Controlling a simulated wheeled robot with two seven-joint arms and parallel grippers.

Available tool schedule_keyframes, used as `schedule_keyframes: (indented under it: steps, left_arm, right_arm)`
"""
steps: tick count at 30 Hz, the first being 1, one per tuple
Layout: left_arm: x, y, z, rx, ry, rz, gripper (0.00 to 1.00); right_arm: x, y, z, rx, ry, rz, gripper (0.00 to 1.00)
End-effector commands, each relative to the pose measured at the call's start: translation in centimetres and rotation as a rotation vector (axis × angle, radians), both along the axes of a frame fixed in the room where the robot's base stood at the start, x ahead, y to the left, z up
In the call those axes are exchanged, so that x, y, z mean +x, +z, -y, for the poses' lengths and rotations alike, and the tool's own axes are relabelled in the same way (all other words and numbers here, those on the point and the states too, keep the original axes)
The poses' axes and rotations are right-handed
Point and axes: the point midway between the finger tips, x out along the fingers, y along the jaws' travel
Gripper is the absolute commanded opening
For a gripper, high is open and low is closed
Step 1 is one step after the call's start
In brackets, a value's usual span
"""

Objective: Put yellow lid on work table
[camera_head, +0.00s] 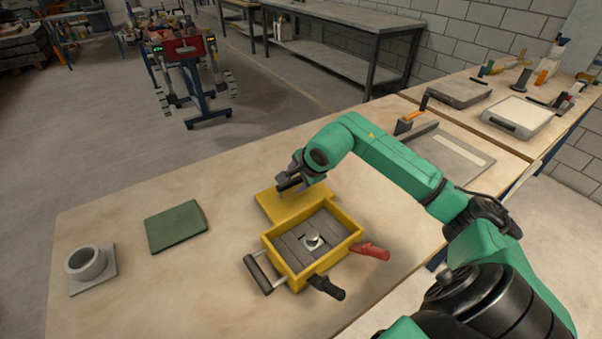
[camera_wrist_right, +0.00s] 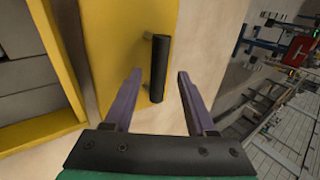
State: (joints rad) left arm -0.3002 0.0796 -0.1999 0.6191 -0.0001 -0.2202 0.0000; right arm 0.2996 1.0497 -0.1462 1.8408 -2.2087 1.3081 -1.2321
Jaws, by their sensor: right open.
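The yellow lid (camera_head: 294,207) lies flat on the work table (camera_head: 130,280), just behind the yellow box (camera_head: 268,247). In the right wrist view the lid (camera_wrist_right: 110,45) has a black bar handle (camera_wrist_right: 159,68) on it. My right gripper (camera_head: 291,184) is over the lid's far part. In the wrist view my right gripper (camera_wrist_right: 155,80) is open, its two purple fingers on either side of the handle and apart from it. The yellow box (camera_wrist_right: 62,60) shows at left there. My left gripper is not in view.
The box holds grey blocks and a round metal knob (camera_head: 313,238); black and red handles (camera_head: 371,251) stick out. A green pad (camera_head: 175,226) and a grey ring on a plate (camera_head: 87,264) lie at left. The table between them and the box is clear.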

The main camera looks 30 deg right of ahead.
Motion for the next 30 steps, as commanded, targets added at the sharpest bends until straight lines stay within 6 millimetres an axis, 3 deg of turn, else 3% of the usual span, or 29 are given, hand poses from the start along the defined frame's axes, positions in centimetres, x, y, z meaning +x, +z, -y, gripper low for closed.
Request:
schedule_keyframes:
  steps: [10, 15, 30]
  left_arm:
    - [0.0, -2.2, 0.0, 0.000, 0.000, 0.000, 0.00]
    - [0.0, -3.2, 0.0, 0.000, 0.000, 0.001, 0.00]
    - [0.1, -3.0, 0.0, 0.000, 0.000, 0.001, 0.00]
  right_arm:
    - [-4.7, 6.6, 0.0, -0.011, 0.000, 0.001, 0.56]
    - [-6.2, 8.9, -0.1, -0.004, -0.001, 0.000, 0.56]
    - [-6.4, 9.5, -0.1, -0.002, 0.000, -0.001, 0.56]
